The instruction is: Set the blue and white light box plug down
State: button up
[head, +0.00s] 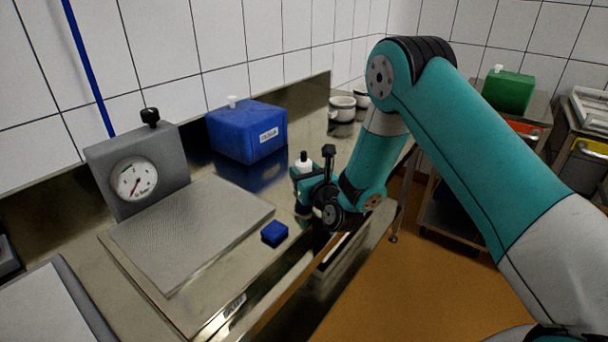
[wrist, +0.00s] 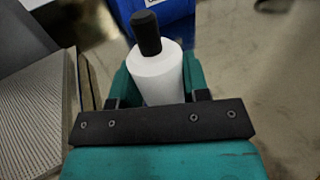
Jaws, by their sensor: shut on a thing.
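My gripper (head: 301,174) is shut on a white cylinder with a black top (head: 304,160). In the wrist view this white cylinder (wrist: 157,75) stands between the two teal fingers of my gripper (wrist: 158,84). A small blue block (head: 275,232) lies on the counter, left of and nearer than my gripper. A blue box with a white knob (head: 248,131) stands behind it.
A grey scale with a round dial (head: 138,180) and a ribbed plate (head: 195,232) take up the left of the steel counter (head: 300,255). White pots (head: 342,108) stand at the back. A green box (head: 508,90) sits on a cart at the right.

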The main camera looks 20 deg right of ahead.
jog(key=shift+f, duration=0.15)
jog(key=o, duration=1)
jog(key=shift+r, duration=0.2)
jog(key=shift+s+f+b, duration=0.15)
jog(key=shift+f+b, duration=0.05)
jog(key=shift+b, duration=0.15)
jog(key=s+b, duration=0.1)
jog(key=b, duration=0.2)
jog(key=shift+d+f, duration=0.1)
jog(key=shift+f, duration=0.1)
jog(key=s+b, duration=0.3)
jog(key=s+d+b, duration=0.1)
jog(key=s+b, duration=0.2)
jog(key=b, duration=0.1)
jog(key=s+b, duration=0.3)
jog(key=b, duration=0.1)
jog(key=shift+s+d+r, duration=0.2)
jog(key=shift+s+d, duration=0.05)
jog(key=shift+s, duration=0.15)
jog(key=shift+s+r+b, duration=0.15)
jog(key=shift+s+b, duration=0.2)
jog(key=shift+b, duration=0.05)
